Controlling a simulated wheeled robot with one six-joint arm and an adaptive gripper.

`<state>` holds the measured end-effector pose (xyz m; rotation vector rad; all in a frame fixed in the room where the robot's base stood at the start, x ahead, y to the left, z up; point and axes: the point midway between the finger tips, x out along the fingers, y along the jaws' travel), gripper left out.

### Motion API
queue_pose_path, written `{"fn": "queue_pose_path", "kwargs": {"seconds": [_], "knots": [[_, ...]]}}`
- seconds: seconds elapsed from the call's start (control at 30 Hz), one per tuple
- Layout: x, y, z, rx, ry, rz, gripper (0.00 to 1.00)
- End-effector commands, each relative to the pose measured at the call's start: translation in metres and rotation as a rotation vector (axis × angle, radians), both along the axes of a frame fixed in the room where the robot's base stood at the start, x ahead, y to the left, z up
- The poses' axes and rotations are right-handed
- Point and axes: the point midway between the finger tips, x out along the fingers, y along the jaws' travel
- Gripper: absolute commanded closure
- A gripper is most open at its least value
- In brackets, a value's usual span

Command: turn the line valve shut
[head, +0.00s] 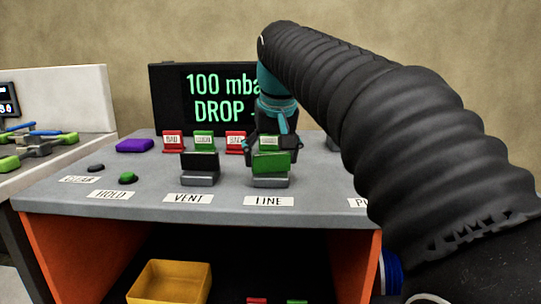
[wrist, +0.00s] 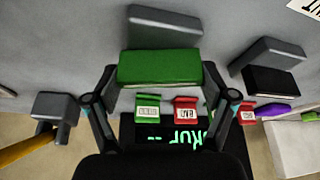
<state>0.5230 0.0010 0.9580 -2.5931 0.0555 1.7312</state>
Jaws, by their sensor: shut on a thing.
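The line valve has a green handle (head: 271,162) on a grey base (head: 271,181), behind the LINE label (head: 269,201). My gripper (wrist: 160,72) reaches down to it from behind in the head view. In the wrist view the green handle (wrist: 160,66) lies across between my two fingers, and my gripper is shut on it. The grey base (wrist: 165,27) shows just beyond the handle. In the head view the handle hides part of my fingers.
The vent valve (head: 200,165), with a black handle, stands left of the line valve. Red and green tags (head: 204,142) stand behind. A screen (head: 205,100) reads "100 mba" and "DROP", partly hidden by my arm. A purple block (head: 134,146) and green knob (head: 128,177) lie left.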

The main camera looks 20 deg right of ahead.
Motion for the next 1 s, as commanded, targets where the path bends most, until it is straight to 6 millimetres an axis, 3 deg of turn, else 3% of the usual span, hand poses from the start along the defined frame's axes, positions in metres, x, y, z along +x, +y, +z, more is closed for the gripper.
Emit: {"fn": "queue_pose_path", "kwargs": {"seconds": [0.4, 1.0], "knots": [[0.0004, 0.0003, -0.0008, 0.000, 0.001, -0.235, 0.52], [0.0003, 0.0000, -0.0010, 0.002, 0.002, -0.288, 0.52]]}}
